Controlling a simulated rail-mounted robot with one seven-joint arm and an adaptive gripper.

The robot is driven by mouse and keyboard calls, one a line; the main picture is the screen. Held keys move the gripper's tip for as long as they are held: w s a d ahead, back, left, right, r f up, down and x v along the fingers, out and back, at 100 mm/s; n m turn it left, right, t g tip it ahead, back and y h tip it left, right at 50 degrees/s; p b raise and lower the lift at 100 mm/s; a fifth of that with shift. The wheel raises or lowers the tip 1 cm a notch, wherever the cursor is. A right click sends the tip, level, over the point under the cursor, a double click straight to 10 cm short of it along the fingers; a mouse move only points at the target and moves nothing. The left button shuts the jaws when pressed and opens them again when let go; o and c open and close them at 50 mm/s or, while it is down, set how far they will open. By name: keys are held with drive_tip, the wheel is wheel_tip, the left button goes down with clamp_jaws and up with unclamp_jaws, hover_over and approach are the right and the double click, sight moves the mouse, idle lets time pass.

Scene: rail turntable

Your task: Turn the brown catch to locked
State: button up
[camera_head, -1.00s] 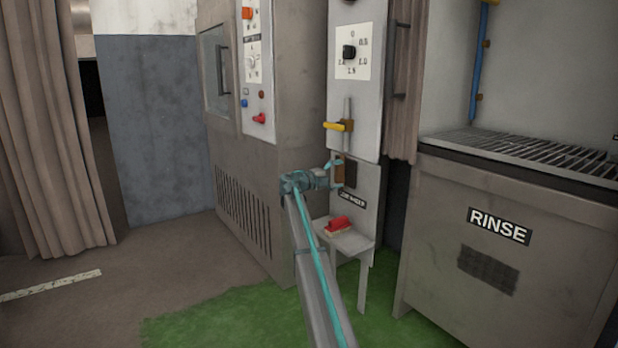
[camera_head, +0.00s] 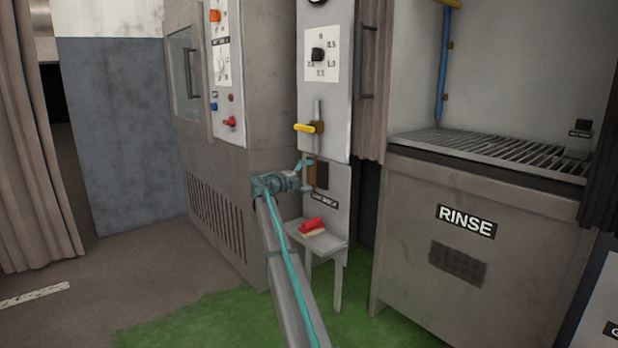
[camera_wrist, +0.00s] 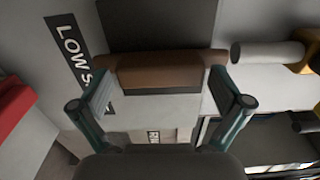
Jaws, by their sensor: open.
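The brown catch (camera_head: 312,178) is a small block on the grey panel above the little shelf. In the wrist view the catch (camera_wrist: 160,72) lies sideways across the top, with a dark plate (camera_wrist: 158,22) behind it. My gripper (camera_head: 302,172), teal, is in front of the catch. In the wrist view my gripper (camera_wrist: 166,92) is open, with one finger towards each end of the catch. I cannot tell whether the fingers touch it. The far side of the catch is hidden.
A yellow-handled lever (camera_head: 306,128) sits just above the catch. A red-topped brush-like object (camera_head: 312,226) lies on the small shelf (camera_head: 326,243) below. The rinse unit (camera_head: 490,260) stands to the right, and a vented cabinet (camera_head: 215,220) to the left.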

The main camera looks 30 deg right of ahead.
drive_tip(key=s+a, duration=0.1)
drive_tip(key=a, duration=1.1)
drive_tip(key=shift+s, duration=0.25)
